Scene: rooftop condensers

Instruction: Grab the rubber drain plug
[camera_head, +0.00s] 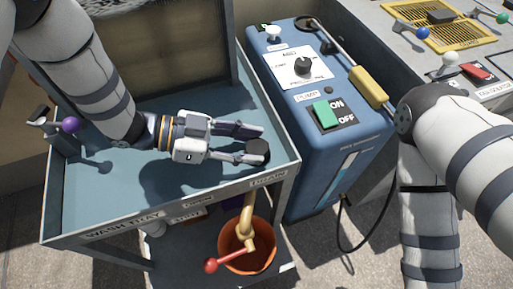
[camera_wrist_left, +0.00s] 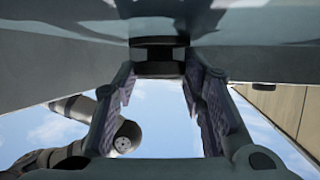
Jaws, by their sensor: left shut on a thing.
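The rubber drain plug (camera_head: 257,152) is a small black round piece at the right end of the blue-grey wash tray (camera_head: 120,190), above the DRAIN label. My left gripper (camera_head: 254,144) reaches across the tray from the left, its fingers closed on the plug. In the left wrist view the dark plug (camera_wrist_left: 160,62) sits between the two fingertips of the left gripper (camera_wrist_left: 160,72), near the tray surface. I cannot tell whether it is seated in the drain or lifted. My right arm shows at the right, but its gripper is out of view.
A blue pump unit (camera_head: 335,170) with a knob and green switch (camera_head: 323,115) stands right of the tray. An orange bucket (camera_head: 247,258) and a red-handled valve (camera_head: 212,266) are below the drain. A purple-knobbed lever (camera_head: 70,125) is at the tray's left.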

